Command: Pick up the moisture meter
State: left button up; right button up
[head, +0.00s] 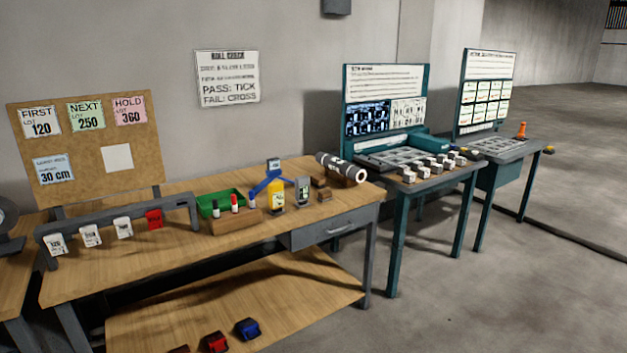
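A small grey upright device with a greenish face (302,189) stands on the wooden workbench (225,240), towards its right end. A yellow upright item with a dark base (277,196) stands just left of it. Either could be the moisture meter; they are too small here to tell for sure, though the grey one looks more like a handheld meter. Neither of my grippers is in view, and nothing is touching these items.
A blue stand (266,182), a green tray (219,203) and a wooden marker block (236,222) are left of the devices. A grey roll (342,168) lies behind right. A tag rail (120,222) spans the left. Teal stations (397,225) stand right; floor (480,300) in front is clear.

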aim_at(276, 189)
jog(key=i, duration=0.7)
jog(key=i+j+z, duration=0.1)
jog(key=i, duration=1.3)
jog(key=i+j+z, duration=0.1)
jog(key=i, duration=0.6)
jog(key=i+j, duration=0.2)
jog(key=i, duration=0.45)
jog(key=u, duration=1.6)
jog(key=k+u, duration=0.1)
jog(key=k, duration=0.15)
